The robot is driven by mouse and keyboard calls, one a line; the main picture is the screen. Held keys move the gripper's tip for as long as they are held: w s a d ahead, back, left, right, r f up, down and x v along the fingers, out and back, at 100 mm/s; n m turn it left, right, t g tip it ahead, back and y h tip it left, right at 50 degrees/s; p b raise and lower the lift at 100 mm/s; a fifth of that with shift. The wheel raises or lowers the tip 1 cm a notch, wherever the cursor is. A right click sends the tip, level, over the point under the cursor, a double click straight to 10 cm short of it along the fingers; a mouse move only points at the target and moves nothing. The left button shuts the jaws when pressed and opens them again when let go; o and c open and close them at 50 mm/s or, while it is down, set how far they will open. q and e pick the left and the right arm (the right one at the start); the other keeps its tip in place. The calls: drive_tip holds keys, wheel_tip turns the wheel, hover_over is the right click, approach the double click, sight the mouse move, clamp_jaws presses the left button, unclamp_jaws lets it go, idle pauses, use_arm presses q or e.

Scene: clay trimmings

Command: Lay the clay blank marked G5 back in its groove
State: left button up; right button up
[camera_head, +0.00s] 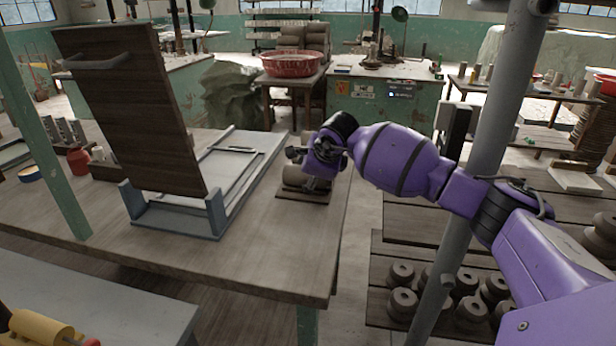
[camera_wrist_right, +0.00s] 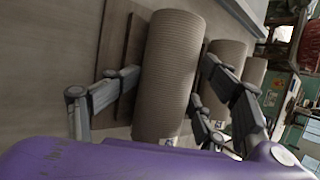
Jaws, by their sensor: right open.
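My right gripper (camera_head: 312,172) is at the right end of the wooden table, over a small wooden board (camera_head: 303,196) with tan clay blanks (camera_head: 294,176) on it. In the right wrist view, my right gripper (camera_wrist_right: 170,78) is open, with one finger on each side of a ribbed clay cylinder (camera_wrist_right: 168,60). A small label (camera_wrist_right: 170,141) shows at the cylinder's near end, but its marking is too small to read, so I cannot tell which blank is G5. Two more cylinders (camera_wrist_right: 223,58) lie beyond the right finger. Any groove under the blanks is hidden. My left gripper is out of view.
A grey frame (camera_head: 180,219) with a raised dark wooden panel (camera_head: 130,105) stands left of the board on the table (camera_head: 255,265). A grey upright post (camera_head: 480,140) stands at the right, near my right arm. The table front is clear.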

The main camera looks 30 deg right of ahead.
drive_tip(key=shift+s+r, duration=0.2)
drive_tip(key=shift+r, duration=0.1)
drive_tip(key=shift+s+a+r, duration=0.1)
drive_tip(key=shift+s+r, duration=0.3)
drive_tip(key=shift+s, duration=0.2)
drive_tip(key=shift+s+r, duration=0.35)
drive_tip(key=shift+s, duration=0.2)
drive_tip(key=s, duration=0.6)
drive_tip(key=s+a, duration=0.1)
drive_tip(key=s, duration=0.2)
drive_tip(key=shift+s+a, duration=0.1)
drive_tip(key=shift+s, duration=0.25)
drive_tip(key=shift+s+a+r, duration=0.1)
drive_tip(key=shift+s+a, duration=0.1)
drive_tip(key=shift+s, duration=0.5)
